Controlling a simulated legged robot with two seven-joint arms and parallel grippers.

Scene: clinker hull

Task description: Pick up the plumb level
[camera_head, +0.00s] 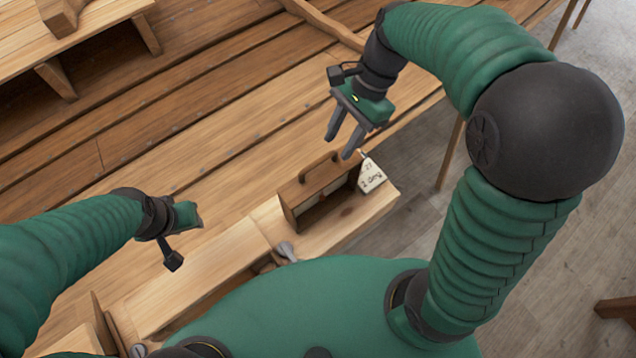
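A wooden piece with a raised handle (318,180) stands on the pale timber bench near the middle; it looks like the plumb level, though I cannot be sure. A white tag (371,177) with handwriting, seemingly "27" and "2 deg", shows at its right end. My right gripper (338,148) is open, with two grey fingers apart and nothing between them. It appears just above and beyond the handle and tag, apart from them. My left gripper (187,216) is at the left, away from the wooden piece; its fingers are not clear.
The pale timber bench (345,222) runs across the front, with a grey metal fitting (287,251) on it. Long hull planks (150,140) fill the area behind. A curved timber (325,22) lies at the top.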

